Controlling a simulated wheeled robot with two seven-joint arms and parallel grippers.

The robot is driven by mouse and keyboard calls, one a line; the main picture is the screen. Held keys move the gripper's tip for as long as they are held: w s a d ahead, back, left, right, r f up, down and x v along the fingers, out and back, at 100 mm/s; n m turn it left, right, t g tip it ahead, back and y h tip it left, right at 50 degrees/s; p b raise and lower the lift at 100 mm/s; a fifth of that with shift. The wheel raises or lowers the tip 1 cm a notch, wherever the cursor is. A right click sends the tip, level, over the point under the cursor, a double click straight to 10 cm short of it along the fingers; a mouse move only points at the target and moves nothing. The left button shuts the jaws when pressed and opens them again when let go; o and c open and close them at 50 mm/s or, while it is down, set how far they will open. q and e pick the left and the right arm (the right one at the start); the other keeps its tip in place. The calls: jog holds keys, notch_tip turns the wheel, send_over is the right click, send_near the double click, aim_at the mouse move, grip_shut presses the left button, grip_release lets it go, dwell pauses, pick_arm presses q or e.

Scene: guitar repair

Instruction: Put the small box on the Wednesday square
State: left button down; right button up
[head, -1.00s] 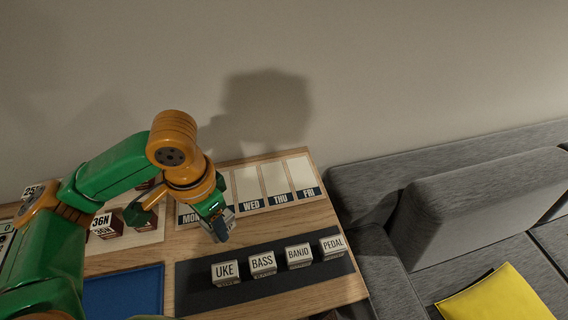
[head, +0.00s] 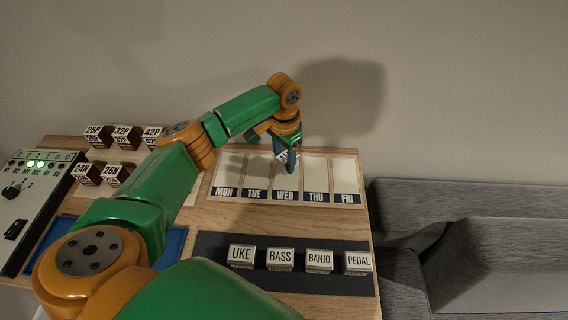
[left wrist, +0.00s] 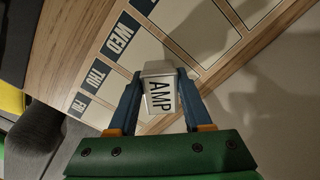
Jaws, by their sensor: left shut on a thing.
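My left gripper (head: 287,158) is shut on a small white box labelled AMP, which shows clearly between the fingers in the left wrist view (left wrist: 160,95). In the head view the gripper hangs over the upper part of the Wednesday square (head: 285,182), with the box mostly hidden by the fingers. The square's WED label also shows in the left wrist view (left wrist: 122,40), ahead of the box. I cannot tell whether the box touches the board. My right gripper is not in view.
Boxes labelled UKE (head: 241,256), BASS (head: 280,259), BANJO (head: 319,261) and PEDAL (head: 357,262) stand on a dark strip in front. The neighbouring day squares look empty.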

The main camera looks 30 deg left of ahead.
aim_at(284, 158)
pick_arm(q)
jog(key=shift+f, duration=1.05)
jog(key=shift+f, duration=0.1)
jog(key=shift+c, duration=1.7)
grip_release()
notch_tip(284, 158, up, 12)
jog(key=shift+r+b, duration=0.15)
jog(key=shift+b, duration=0.2)
jog(key=shift+s, duration=0.1)
